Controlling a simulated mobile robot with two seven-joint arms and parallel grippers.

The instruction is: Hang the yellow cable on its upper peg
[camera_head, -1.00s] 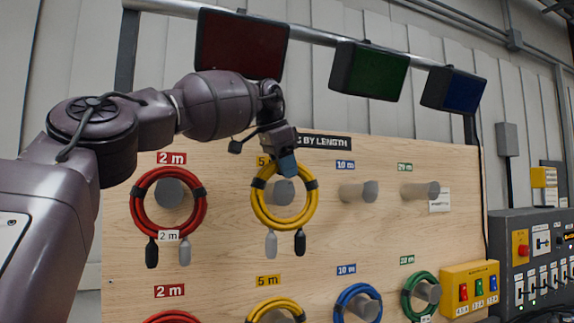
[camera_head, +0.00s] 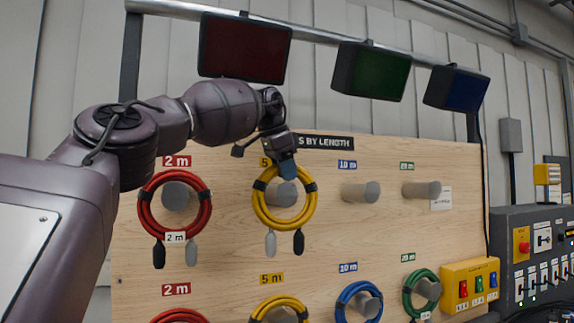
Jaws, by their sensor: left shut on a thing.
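The yellow cable (camera_head: 259,211) is a coiled ring with black ties and two hanging plugs, one grey and one black. My left gripper (camera_head: 287,170) is shut on the top of the coil. The grey upper 5 m peg (camera_head: 284,194) shows inside the ring, and the coil surrounds it in the view. I cannot tell how far the coil is along the peg. The 5 m label behind is partly hidden by my gripper. My right gripper is not in view.
A red cable (camera_head: 143,210) hangs on the upper 2 m peg at left. The upper 10 m peg (camera_head: 362,192) and 20 m peg (camera_head: 422,189) are bare. Red, yellow, blue (camera_head: 341,306) and green (camera_head: 409,293) coils hang below. Dark panels (camera_head: 243,48) hang from a rail above.

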